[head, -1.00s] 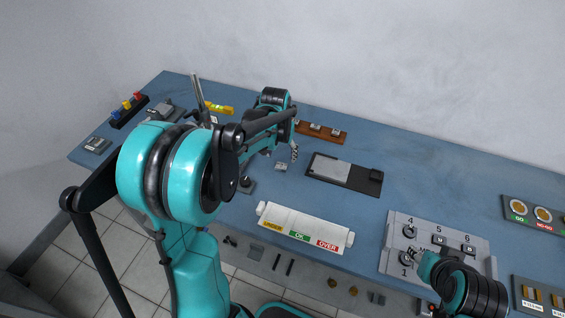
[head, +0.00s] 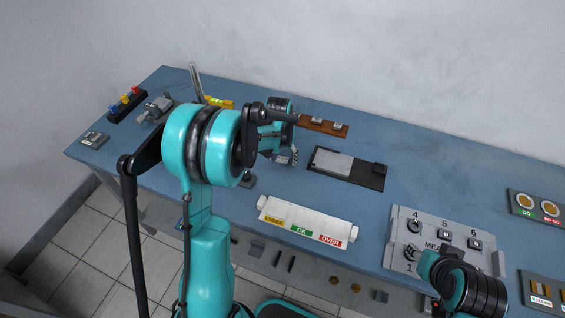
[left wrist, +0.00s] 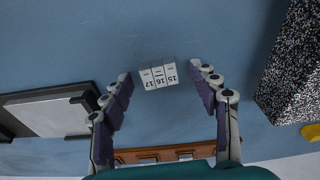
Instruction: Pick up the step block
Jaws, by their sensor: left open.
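The step block (left wrist: 158,76) is a small pale grey block with steps marked 15, 16 and 17. In the left wrist view it sits on the blue bench, between and a little beyond my spread fingertips. My left gripper (left wrist: 160,73) is open and empty, with a finger on either side and clear gaps to the block. In the head view the left gripper (head: 291,154) is low over the bench by the block (head: 282,160), partly covering it. My right gripper (head: 416,255) is over the grey numbered panel; its fingers are too small to read.
A dark plate with a grey pad (head: 345,168) lies right of the block. A wooden rack (head: 323,125) stands behind. A white UNDER/OK/OVER tray (head: 305,222) is in front. The numbered panel (head: 455,243) is at right. A speckled dark block (left wrist: 295,75) is right in the wrist view.

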